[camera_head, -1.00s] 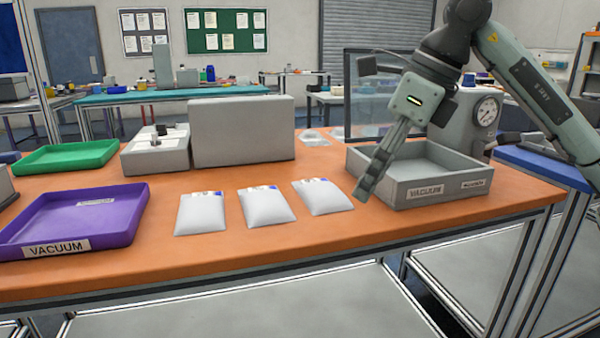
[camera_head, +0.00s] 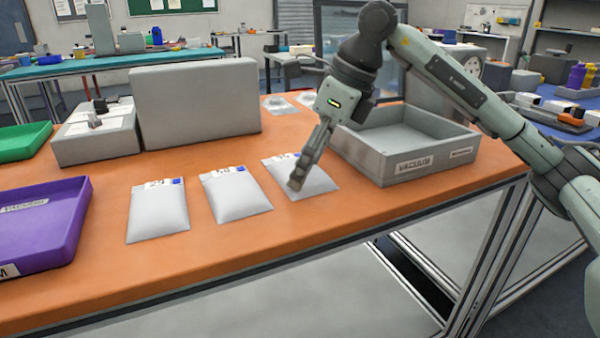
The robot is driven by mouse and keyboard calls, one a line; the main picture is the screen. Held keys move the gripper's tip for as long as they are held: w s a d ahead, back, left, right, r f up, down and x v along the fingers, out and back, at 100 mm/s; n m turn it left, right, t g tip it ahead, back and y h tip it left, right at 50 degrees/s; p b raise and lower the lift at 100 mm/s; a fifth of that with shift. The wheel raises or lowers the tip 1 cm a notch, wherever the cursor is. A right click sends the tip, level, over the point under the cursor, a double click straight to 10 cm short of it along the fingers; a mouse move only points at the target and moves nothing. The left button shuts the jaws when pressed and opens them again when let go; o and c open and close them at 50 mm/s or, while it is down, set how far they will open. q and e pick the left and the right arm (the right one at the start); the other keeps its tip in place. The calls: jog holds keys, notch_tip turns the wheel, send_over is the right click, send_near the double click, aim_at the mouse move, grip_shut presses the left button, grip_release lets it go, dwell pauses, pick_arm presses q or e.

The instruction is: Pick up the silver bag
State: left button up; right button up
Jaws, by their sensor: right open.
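Three silver-white bags lie flat in a row on the orange table: the left bag (camera_head: 158,212), the middle bag (camera_head: 238,196) and the right bag (camera_head: 313,184). Each has a printed label along its far edge. My right gripper (camera_head: 297,184) points down over the right bag, its fingertips in front of the bag's left part and hiding some of it. It is open and holds nothing. Whether the fingertips touch the bag cannot be told. My left gripper is not in view.
A grey tray (camera_head: 398,176) marked VACUUM stands right of the bags. A purple tray (camera_head: 50,235) and a green tray (camera_head: 22,148) are at the left. A grey box (camera_head: 195,103) and a small device (camera_head: 95,140) stand behind. The orange table's front strip (camera_head: 200,260) is clear.

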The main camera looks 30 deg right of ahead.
jog(key=shift+w+f, duration=0.1)
jog(key=shift+f, duration=0.05)
jog(key=c, duration=1.3)
